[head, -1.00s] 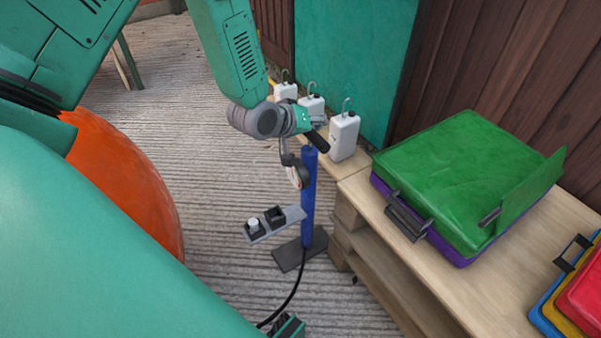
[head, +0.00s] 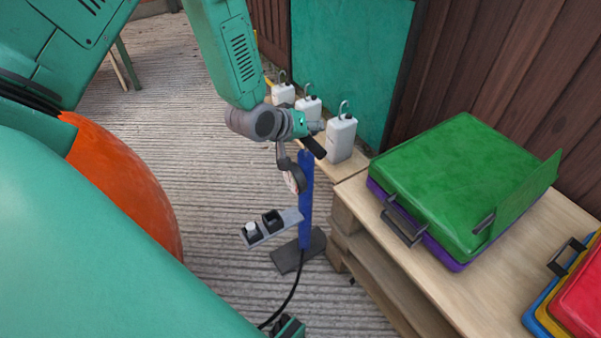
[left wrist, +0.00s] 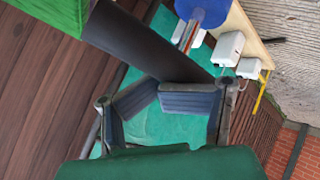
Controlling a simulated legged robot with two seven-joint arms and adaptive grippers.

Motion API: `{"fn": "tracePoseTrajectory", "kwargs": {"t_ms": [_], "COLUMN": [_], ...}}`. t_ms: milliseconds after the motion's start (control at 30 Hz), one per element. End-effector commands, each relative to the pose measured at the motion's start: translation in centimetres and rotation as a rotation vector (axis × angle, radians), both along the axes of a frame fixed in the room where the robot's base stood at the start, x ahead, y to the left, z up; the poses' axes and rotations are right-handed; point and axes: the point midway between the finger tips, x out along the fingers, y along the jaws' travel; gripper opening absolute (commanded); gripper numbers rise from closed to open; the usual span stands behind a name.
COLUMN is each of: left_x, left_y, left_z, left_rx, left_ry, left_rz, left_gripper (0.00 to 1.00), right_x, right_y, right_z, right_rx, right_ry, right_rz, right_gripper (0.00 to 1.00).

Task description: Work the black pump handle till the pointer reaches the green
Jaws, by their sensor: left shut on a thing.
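The blue pump (head: 306,205) stands upright on a dark foot plate (head: 287,259) on the ribbed ground. My left gripper (head: 308,138) is at its top, shut on the black handle (head: 316,150). In the left wrist view the handle (left wrist: 145,42) crosses in front of my left gripper's grey pads (left wrist: 160,98), and the blue pump body (left wrist: 205,10) is at the top. A small round gauge (head: 294,181) with a dark rim is beside the upper pump, seen nearly edge-on. I cannot read its pointer or any green zone. My right gripper is not in view.
A grey pedal plate (head: 270,228) sticks out left. A black hose (head: 292,292) runs forward. Open ground lies left.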

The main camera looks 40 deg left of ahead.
Motion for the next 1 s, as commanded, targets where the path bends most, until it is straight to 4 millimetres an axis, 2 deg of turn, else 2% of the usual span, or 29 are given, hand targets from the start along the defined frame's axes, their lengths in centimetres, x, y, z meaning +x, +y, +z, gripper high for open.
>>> {"fn": "tracePoseTrajectory", "kwargs": {"t_ms": [33, 800, 1000], "left_x": [-3.2, -5.2, -5.3], "left_y": [0.3, -0.3, -0.3], "left_z": [-3.1, 2.7, 2.8], "left_rx": [0.010, 0.021, 0.020], "left_ry": [0.108, 0.093, 0.091], "left_rz": [-0.001, -0.004, -0.004], "left_gripper": [0.00, 0.00, 0.00], "right_x": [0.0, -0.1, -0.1], "right_y": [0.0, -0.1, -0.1], "right_z": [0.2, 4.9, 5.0], "right_rx": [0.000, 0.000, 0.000], "right_ry": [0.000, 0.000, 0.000], "right_rz": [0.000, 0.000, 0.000], "right_gripper": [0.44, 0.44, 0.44]}}
